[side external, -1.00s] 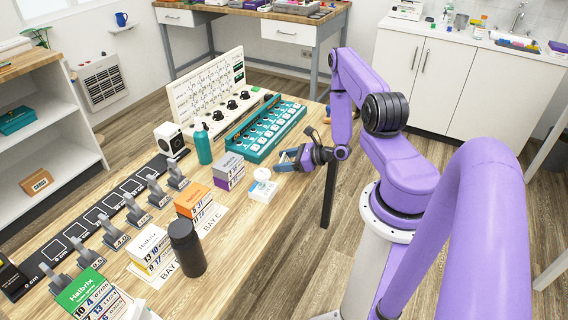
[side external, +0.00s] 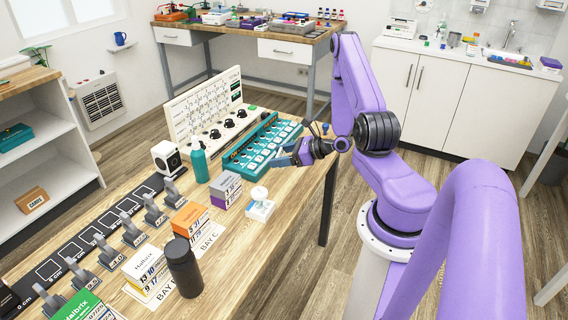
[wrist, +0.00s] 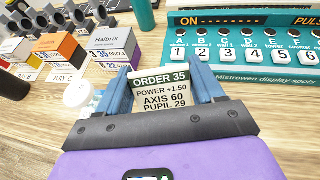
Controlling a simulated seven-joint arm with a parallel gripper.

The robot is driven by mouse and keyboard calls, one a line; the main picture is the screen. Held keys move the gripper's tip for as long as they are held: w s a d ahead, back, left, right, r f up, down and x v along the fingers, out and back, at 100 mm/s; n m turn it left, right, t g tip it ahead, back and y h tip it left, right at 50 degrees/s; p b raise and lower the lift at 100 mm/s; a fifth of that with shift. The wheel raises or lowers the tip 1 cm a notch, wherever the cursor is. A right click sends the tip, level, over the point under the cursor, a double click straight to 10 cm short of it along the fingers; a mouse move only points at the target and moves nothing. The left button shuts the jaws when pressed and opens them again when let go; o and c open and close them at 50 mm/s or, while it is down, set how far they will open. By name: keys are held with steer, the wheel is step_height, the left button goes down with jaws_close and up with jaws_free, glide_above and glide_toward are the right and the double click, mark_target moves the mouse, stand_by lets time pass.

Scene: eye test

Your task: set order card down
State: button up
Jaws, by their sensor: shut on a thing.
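The order card (wrist: 160,97) is a small pale card with a dark green "ORDER 35" header, reading power +1.50, axis 60, pupil 29. In the wrist view my gripper (wrist: 159,76) is shut on it, with a blue finger at each side and the printed face toward the camera. In the side view my gripper (side external: 283,158) hangs near the front of the teal display panel (side external: 262,142); the card cannot be made out there. The teal panel (wrist: 245,74) also shows ahead and to the right in the wrist view, with numbered white tiles.
A grey-and-purple Halbrix box (side external: 226,190), an orange box (side external: 190,220), a teal bottle (side external: 199,163) and a dark bottle (side external: 184,268) stand left. Bare wood (side external: 262,237) lies in front.

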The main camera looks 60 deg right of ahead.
steer(key=s+a+r+n+g+y, duration=0.3)
steer(key=s+a+n+g+y, duration=0.25)
steer(key=a, duration=0.35)
steer(key=s+a+r+n+g+y, duration=0.4)
steer(key=a+n+y, duration=0.1)
steer(key=a+n, duration=0.25)
steer(key=s+d+r+n+g+h, duration=0.1)
steer(key=s+d+n+g+h, duration=0.25)
steer(key=s+n+g, duration=0.4)
steer(key=s+d+n+g+h, duration=0.2)
steer(key=s+n+g+h, duration=0.2)
steer(key=s+n+g, duration=0.4)
steer(key=w+d+f+n+h, duration=0.1)
steer(key=d+f+n+h, duration=0.1)
steer(key=d+n+h, duration=0.95)
steer(key=w+d+f+n+t+h, duration=0.3)
steer(key=w+d+n+t+h, duration=0.4)
steer(key=w+d, duration=0.45)
steer(key=w+d+f, duration=0.2)
steer(key=w, duration=0.1)
steer(key=w+d+f, duration=0.5)
steer(key=w+f, duration=0.1)
steer(key=w, duration=0.1)
steer(key=shift+d+f, duration=0.2)
steer(key=shift+d, duration=0.15)
steer(key=shift+w+d+f, duration=0.2)
steer(key=shift+d+f, duration=0.1)
steer(key=shift+f, duration=1.6)
